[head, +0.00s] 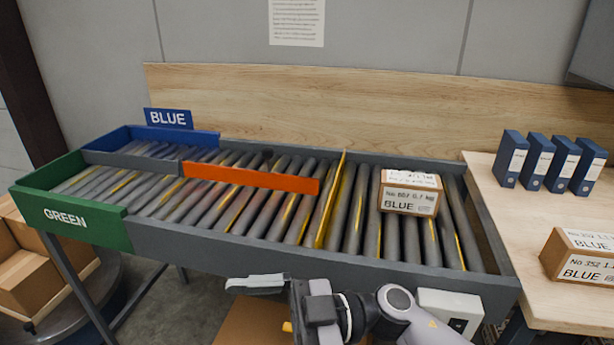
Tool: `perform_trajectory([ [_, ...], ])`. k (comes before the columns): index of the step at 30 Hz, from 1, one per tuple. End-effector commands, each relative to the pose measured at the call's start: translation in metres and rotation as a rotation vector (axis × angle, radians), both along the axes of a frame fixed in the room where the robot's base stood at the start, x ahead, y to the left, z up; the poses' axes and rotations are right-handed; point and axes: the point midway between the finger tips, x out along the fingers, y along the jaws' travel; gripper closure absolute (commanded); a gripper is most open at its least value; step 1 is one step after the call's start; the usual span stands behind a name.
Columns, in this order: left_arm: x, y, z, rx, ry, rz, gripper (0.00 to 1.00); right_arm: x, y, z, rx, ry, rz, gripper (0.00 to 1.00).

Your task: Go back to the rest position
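My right gripper (256,284) is at the bottom middle of the head view, in front of the conveyor's near side rail. Its arm comes in from the lower right and its pale fingers point left. I see no object at the fingers, but the gap between them does not show clearly. My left gripper is not in view. A cardboard box (410,192) labelled BLUE sits on the rollers at the right part of the roller conveyor (400,268), apart from my gripper.
A yellow bar (331,200) and an orange bar (250,178) cross the conveyor. Blue (168,118) and green (75,216) walled lanes lie at its left end. The right table (505,215) holds blue binders (536,162) and another BLUE box (580,256). Cartons (30,280) stand lower left.

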Motion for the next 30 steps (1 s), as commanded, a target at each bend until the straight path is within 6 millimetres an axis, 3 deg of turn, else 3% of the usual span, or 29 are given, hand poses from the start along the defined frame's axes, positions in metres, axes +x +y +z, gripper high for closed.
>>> perform_trajectory([
  [4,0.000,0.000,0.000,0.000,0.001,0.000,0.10,0.023,-0.016,0.004,0.203,0.078,-0.271,0.00],
  [8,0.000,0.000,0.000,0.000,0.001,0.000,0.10,0.048,-0.044,-0.010,0.288,0.153,-0.544,0.00],
  [11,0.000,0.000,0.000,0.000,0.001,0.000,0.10,0.063,-0.073,-0.034,0.294,0.221,-0.759,0.00],
  [16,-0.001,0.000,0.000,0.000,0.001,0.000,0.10,0.070,-0.131,-0.098,0.187,0.352,-1.101,0.00],
  [20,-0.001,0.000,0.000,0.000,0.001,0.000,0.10,0.053,-0.177,-0.159,0.016,0.466,-1.316,0.00],
  [24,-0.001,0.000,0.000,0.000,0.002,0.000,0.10,0.013,-0.223,-0.223,-0.219,0.590,-1.471,0.00],
  [27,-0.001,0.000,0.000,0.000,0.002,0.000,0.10,-0.020,-0.246,-0.257,-0.374,0.663,-1.523,0.00],
  [30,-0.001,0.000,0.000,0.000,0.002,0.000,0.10,-0.045,-0.261,-0.277,-0.485,0.713,-1.542,0.00],
])
